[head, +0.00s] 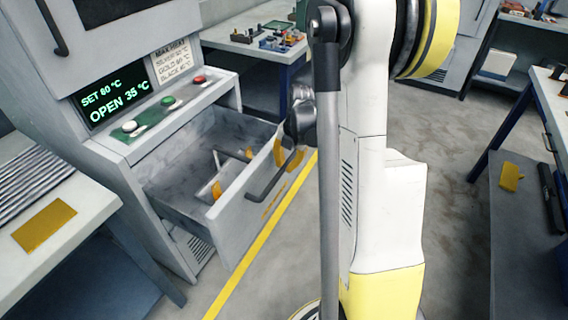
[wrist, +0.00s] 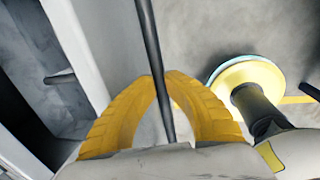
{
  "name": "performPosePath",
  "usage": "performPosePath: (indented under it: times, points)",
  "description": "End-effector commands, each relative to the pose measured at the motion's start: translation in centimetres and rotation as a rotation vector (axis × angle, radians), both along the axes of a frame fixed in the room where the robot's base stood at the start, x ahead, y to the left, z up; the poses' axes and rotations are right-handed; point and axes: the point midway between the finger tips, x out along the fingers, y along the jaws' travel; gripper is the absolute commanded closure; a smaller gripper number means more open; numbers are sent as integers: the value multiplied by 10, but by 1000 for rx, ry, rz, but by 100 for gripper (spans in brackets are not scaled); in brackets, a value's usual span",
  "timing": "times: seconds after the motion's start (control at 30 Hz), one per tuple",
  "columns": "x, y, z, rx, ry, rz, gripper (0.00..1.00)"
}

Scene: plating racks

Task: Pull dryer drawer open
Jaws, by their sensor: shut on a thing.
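The dryer drawer (head: 233,211) is grey and stands pulled out from the dryer cabinet (head: 128,170) in the head view. Its inside shows, with rod-like fittings (head: 217,188) in it. A dark bar handle (head: 268,181) runs along the drawer front. My gripper (head: 290,157) is at the far end of this handle, partly hidden by my arm. In the wrist view, the yellow fingers of my gripper (wrist: 163,88) are shut around the dark handle bar (wrist: 151,45).
The dryer panel (head: 110,95) reads "OPEN 35 °C" above several buttons. A table with a yellow pad (head: 44,227) stands at left. A bench with small parts (head: 255,40) is behind. A workbench (head: 548,90) stands at right. Floor is clear around the yellow line (head: 262,240).

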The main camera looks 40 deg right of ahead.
Motion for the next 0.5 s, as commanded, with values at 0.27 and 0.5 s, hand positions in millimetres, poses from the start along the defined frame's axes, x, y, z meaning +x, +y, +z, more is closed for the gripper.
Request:
performPosePath:
  times: [0.27, 0.5]
  points:
    - [-3, 0, -1, 1, 2, 1, 100]
    - [-3, 0, -1, 1, 2, 1, 79]
